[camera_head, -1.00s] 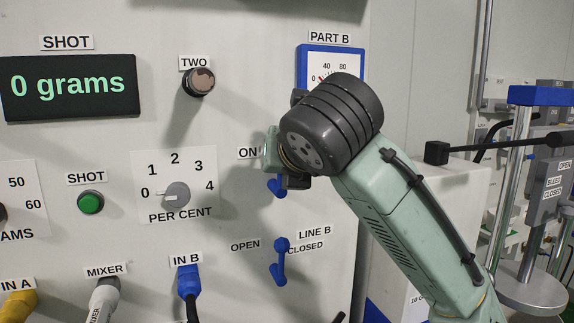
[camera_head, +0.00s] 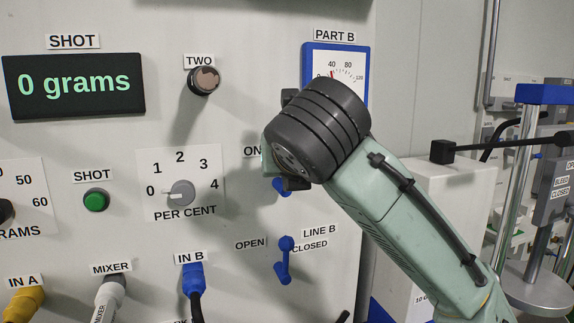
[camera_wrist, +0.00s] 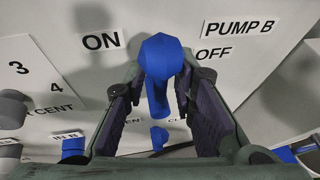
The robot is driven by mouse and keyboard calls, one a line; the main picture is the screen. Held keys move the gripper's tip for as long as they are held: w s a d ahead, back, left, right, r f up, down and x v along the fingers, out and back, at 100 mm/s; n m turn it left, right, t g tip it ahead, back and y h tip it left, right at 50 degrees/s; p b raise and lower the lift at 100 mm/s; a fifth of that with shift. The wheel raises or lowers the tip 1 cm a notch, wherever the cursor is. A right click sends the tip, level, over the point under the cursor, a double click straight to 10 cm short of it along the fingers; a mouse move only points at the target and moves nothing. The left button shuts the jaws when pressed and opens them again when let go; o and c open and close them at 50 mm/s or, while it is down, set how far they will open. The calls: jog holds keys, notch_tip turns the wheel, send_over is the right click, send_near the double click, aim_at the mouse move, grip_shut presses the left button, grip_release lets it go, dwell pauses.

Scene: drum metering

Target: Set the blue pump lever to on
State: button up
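The blue pump lever (camera_wrist: 160,72) stands between the two fingers of my gripper (camera_wrist: 160,85) in the wrist view. The ON label (camera_wrist: 102,40) is to its left, and the PUMP B (camera_wrist: 238,28) and OFF (camera_wrist: 214,54) labels are to its right. The fingers are apart on either side of the lever, with a gap at the left; I cannot tell whether the right finger touches it. In the head view only a lower blue part of the lever (camera_head: 281,187) shows below my wrist, which hides the rest and my fingers.
A second blue lever, LINE B (camera_head: 285,260), is just below on the same panel. The PART B gauge (camera_head: 361,62) is above, partly behind my wrist. The per cent knob (camera_head: 181,193) and green SHOT button (camera_head: 96,200) are to the left.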

jog(key=shift+o, duration=0.6)
jog(key=shift+a, duration=0.15)
jog(key=v, duration=1.2)
jog(key=shift+r, duration=0.1)
